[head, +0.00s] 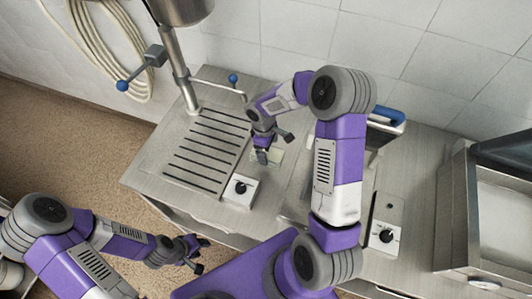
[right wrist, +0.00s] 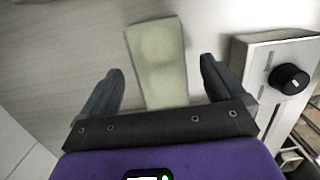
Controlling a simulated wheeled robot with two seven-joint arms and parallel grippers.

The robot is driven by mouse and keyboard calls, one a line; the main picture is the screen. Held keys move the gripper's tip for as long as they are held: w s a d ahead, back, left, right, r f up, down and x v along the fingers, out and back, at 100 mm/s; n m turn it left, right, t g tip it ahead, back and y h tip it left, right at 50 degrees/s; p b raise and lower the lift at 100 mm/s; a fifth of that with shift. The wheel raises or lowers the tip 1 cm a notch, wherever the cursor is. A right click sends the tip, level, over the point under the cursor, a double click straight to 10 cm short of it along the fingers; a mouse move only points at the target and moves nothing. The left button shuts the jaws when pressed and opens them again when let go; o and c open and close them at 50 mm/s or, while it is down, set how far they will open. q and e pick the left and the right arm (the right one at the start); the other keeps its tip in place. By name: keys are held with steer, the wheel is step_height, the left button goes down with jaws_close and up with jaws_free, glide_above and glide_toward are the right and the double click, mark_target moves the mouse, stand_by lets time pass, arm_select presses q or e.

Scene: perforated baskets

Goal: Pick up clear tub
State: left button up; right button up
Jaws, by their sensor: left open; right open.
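The clear tub (right wrist: 158,62) is a pale green, see-through, roughly rectangular thing on the metal counter. In the right wrist view it stretches up between the fingers of my right gripper (right wrist: 162,92), which is open with a gap on either side of it. In the head view a small part of the tub (head: 275,157) shows beside my right gripper (head: 274,147), and the gripper hides the rest. Whether the fingers are level with the tub, I cannot tell. My left gripper (head: 200,254) is open and empty, low at the left, in front of the counter.
A slotted drain plate (head: 205,150) lies left of the tub. A control box with a black knob (head: 240,188) stands close by; it also shows in the right wrist view (right wrist: 275,70). Blue-handled baskets (head: 387,117) are behind my right arm. A steel appliance (head: 480,220) stands at right.

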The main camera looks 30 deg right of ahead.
mark_target(268, 155)
steer(key=shift+f, duration=2.4)
steer(key=shift+w, duration=0.1)
steer(key=c, duration=1.2)
